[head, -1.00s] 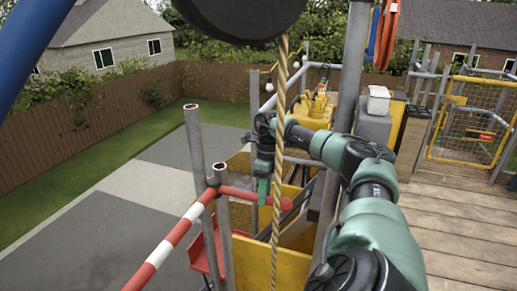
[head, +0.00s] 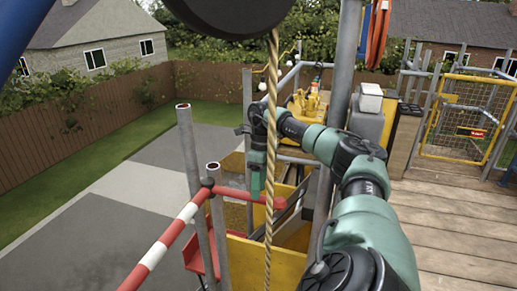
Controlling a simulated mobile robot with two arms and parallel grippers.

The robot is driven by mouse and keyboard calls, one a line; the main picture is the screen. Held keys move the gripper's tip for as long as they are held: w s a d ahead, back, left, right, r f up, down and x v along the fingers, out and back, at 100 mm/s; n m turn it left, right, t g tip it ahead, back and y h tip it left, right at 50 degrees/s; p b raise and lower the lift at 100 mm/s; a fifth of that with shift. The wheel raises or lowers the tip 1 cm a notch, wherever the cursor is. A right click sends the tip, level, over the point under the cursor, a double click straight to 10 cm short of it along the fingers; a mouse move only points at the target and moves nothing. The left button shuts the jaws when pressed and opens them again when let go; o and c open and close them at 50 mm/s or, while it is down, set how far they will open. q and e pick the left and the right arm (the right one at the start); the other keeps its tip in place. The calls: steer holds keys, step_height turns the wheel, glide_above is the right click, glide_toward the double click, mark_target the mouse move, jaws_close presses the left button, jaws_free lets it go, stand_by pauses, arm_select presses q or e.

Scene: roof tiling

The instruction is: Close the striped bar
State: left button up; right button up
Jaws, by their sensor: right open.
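The striped bar (head: 163,246) is red and white and slopes up from the bottom left to a joint at a grey post. My left gripper is not in view.
A hanging rope (head: 270,140) passes just right of my right gripper. Grey scaffold posts (head: 190,150) stand beside the bar. Yellow panels (head: 262,258) lie below. The wooden deck (head: 455,230) at the right is clear, with a yellow mesh gate (head: 462,130) behind.

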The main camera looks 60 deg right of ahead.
steer(key=r, duration=0.2)
steer(key=d+r, duration=0.1)
steer(key=r, duration=0.2)
steer(key=shift+w+d+r, duration=0.1)
steer(key=shift+d+r, duration=0.05)
steer(key=shift+r, duration=0.1)
stand_by(0.3)
